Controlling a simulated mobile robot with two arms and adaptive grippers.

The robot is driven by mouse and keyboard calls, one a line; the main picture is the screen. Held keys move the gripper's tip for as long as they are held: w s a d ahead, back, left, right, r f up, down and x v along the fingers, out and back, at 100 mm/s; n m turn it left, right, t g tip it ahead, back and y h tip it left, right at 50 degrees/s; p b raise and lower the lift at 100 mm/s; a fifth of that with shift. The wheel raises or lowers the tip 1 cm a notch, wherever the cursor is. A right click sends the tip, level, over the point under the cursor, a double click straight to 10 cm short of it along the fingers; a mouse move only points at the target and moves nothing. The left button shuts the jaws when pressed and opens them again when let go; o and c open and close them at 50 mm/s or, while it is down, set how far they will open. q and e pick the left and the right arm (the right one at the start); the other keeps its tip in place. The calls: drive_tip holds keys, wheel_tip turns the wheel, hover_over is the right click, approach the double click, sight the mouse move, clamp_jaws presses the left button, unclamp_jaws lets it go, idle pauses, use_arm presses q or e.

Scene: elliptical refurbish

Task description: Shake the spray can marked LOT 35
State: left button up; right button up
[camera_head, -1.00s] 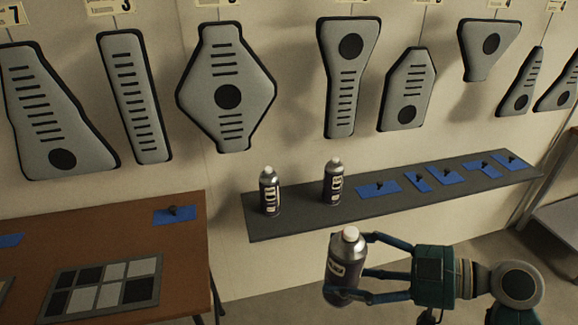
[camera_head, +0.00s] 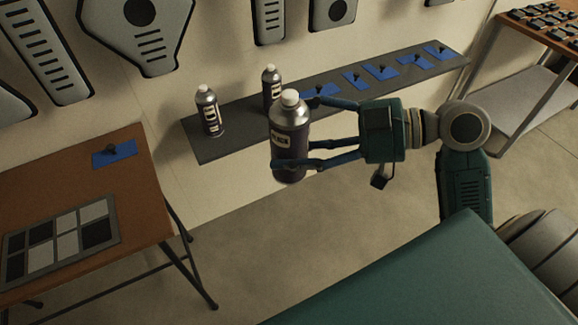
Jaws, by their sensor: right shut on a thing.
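My right gripper (camera_head: 312,130) is shut on a dark spray can (camera_head: 289,136) with a silver shoulder and white cap. It holds the can nearly upright, in front of the shelf and clear of it. The can has a pale label, but its lettering is too small to read. Two similar spray cans stand upright on the dark shelf: the left can (camera_head: 208,112) and the right can (camera_head: 270,88), which is partly hidden behind the held can. I cannot tell from the labels which can is LOT 35. My left gripper is not in view.
The dark wall shelf (camera_head: 225,146) carries several blue pads (camera_head: 381,71) with small black knobs. A brown table (camera_head: 60,180) with a checkered card (camera_head: 62,240) stands at the left. A rack (camera_head: 540,80) stands at the right. The floor between them is clear.

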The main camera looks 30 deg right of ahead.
drive_tip(key=shift+d+f, duration=0.2)
drive_tip(key=shift+f, duration=3.5)
drive_tip(key=shift+a+r, duration=0.1)
drive_tip(key=shift+r, duration=0.1)
